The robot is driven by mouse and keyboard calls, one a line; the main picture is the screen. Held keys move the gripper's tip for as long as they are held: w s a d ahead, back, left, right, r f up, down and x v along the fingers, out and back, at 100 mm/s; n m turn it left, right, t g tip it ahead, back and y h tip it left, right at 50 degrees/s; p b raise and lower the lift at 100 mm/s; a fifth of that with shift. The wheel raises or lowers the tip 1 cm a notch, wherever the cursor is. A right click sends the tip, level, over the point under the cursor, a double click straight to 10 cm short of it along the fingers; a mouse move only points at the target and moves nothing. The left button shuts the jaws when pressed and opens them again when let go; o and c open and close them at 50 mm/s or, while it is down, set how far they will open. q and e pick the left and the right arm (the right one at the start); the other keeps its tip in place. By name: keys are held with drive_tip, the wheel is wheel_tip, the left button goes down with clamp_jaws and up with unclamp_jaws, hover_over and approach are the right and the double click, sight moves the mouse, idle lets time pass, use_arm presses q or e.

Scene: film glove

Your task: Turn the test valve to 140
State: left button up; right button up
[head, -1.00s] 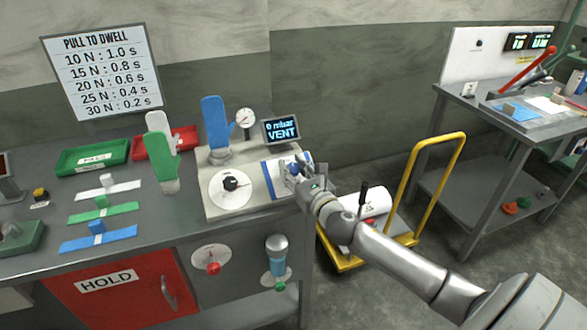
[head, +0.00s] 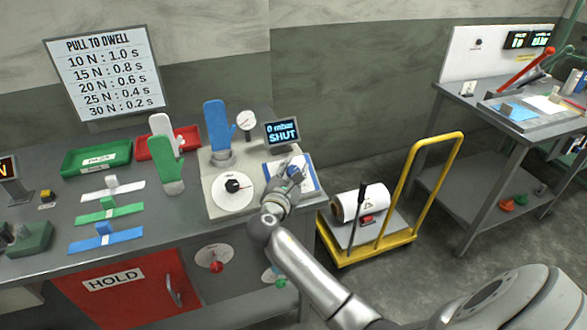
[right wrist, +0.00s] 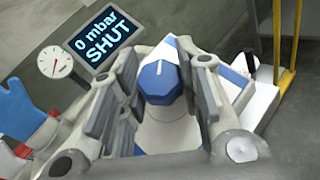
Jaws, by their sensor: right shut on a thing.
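The blue valve knob (head: 294,173) sits on a white and blue plate at the right of the grey test unit (head: 212,204). In the right wrist view the knob (right wrist: 160,85) has a white pointer line on top. My right gripper (head: 286,181) is shut on the knob; its fingers (right wrist: 162,95) stand on either side of it in the wrist view. The display (head: 282,132) reads 0 mbar, SHUT. The plate's scale markings are too small or hidden to read. My left gripper is not in view.
A black knob on a white dial (head: 232,187), a round gauge (head: 246,120) and a blue glove (head: 218,127) are on the same unit. A green glove (head: 167,165) stands to the left. A yellow cart (head: 378,252) is on the floor at right.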

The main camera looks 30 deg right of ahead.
drive_tip(key=m+g, duration=0.3)
drive_tip(key=m+g+h+p, duration=0.1)
drive_tip(key=m+g, duration=0.2)
drive_tip(key=shift+w+a+r, duration=0.1)
drive_tip(key=shift+w+r, duration=0.05)
drive_tip(key=m+g, duration=0.3)
drive_tip(key=shift+m+g+y, duration=0.5)
drive_tip(key=shift+m+g, duration=0.4)
drive_tip(key=shift+m, duration=0.1)
drive_tip(key=shift+m+g+y+b, duration=0.5)
drive_tip(key=shift+m+g+y, duration=0.3)
drive_tip(key=shift+m+g, duration=0.35)
drive_tip(key=shift+f+m+g+y+b, duration=0.2)
drive_tip(key=shift+m+g+y+b, duration=1.05)
drive_tip(key=shift+m+y+b, duration=0.6)
drive_tip(key=o, duration=1)
drive_tip(key=shift+r, duration=0.15)
